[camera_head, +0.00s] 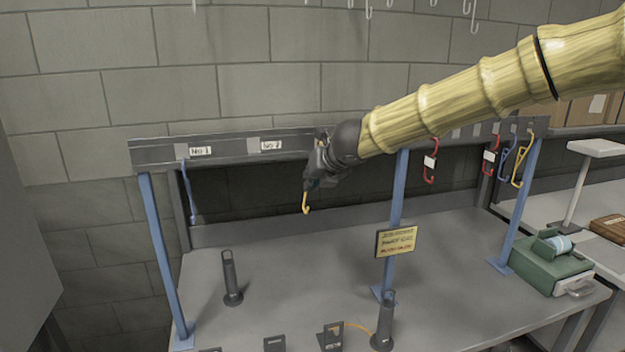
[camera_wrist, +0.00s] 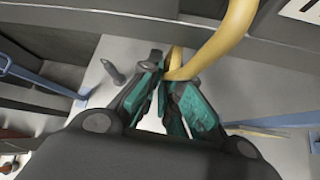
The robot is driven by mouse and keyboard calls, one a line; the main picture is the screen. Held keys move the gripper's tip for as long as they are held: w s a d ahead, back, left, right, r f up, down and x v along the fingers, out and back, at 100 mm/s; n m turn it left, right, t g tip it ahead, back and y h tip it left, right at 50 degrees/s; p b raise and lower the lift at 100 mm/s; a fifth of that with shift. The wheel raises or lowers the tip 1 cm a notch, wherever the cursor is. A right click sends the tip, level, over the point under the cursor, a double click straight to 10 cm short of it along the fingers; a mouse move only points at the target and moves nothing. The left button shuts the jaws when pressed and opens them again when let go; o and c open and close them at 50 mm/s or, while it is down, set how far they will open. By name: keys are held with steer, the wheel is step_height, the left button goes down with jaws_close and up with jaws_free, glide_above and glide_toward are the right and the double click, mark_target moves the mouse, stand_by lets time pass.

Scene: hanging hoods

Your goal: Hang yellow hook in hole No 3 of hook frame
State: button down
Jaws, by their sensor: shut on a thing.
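My gripper (camera_head: 318,180) is shut on the yellow hook (camera_head: 305,204), just in front of the hook frame's grey rail (camera_head: 225,157). The hook's curved lower end points down below the fingers. In the wrist view the teal finger pads (camera_wrist: 170,92) close around the yellow hook (camera_wrist: 222,42), whose thick bend rises to the top right. The rail shows labels No 1 (camera_head: 201,151) and No 2 (camera_head: 271,145). My gripper and arm cover the stretch right of No 2; no No 3 label shows. I cannot tell whether the hook touches the rail.
A blue hook (camera_head: 188,190) hangs near No 1. Red hooks (camera_head: 430,163), a blue hook and another yellow hook (camera_head: 522,165) hang at the right. Blue posts (camera_head: 163,255) support the rail.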

steer(key=shift+f+b, duration=0.65)
steer(key=shift+f, duration=0.1)
stand_by(0.4)
steer(key=c, duration=1.5)
jaws_free()
steer(key=shift+c, duration=0.2)
